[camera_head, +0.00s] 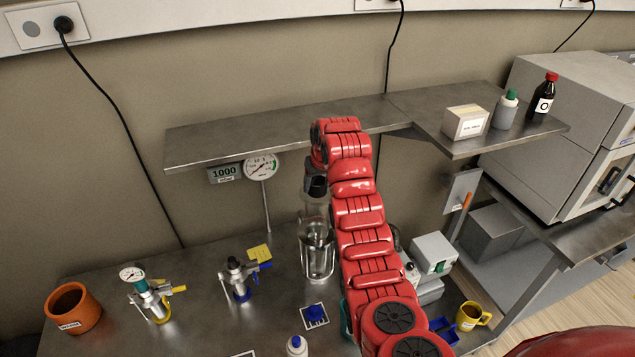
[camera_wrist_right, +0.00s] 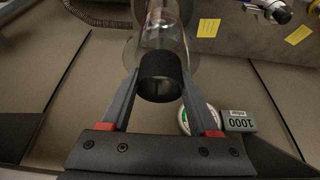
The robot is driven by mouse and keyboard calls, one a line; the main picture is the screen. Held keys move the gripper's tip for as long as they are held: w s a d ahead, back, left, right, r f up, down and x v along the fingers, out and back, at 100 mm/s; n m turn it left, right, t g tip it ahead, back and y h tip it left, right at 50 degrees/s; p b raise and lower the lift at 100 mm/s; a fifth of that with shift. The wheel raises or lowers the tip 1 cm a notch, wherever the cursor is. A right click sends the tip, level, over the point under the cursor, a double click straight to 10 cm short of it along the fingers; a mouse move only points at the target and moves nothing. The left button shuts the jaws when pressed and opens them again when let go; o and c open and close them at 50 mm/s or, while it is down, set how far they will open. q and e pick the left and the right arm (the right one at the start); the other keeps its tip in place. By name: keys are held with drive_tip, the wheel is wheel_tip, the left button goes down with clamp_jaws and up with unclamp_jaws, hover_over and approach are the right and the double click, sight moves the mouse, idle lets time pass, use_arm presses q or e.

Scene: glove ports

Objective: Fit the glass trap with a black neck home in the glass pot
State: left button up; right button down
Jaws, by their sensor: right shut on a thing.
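The glass trap is a clear tube (camera_head: 315,206) with a black neck, seen in the head view below my right gripper (camera_head: 316,184). In the wrist view the black neck (camera_wrist_right: 160,78) sits between the two fingers of my right gripper (camera_wrist_right: 159,90), which is shut on it, and the clear glass body (camera_wrist_right: 162,38) extends beyond. The glass pot (camera_head: 318,264) is a clear upright vessel on the steel bench. The trap's lower part overlaps the pot's top in the head view; I cannot tell whether it is inside the pot. My left gripper is not in view.
A steel shelf (camera_head: 250,142) runs above the bench behind my right arm. A dial gauge (camera_head: 261,167) on a post stands left of the pot. A blue piece (camera_head: 316,314) lies in front.

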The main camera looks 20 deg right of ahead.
drive_tip(key=shift+f+b, duration=3.55)
drive_tip(key=shift+f, duration=4.05)
drive_tip(key=shift+f+b, duration=0.15)
drive_tip(key=shift+b, duration=0.15)
drive_tip(key=shift+c, duration=0.3)
unclamp_jaws()
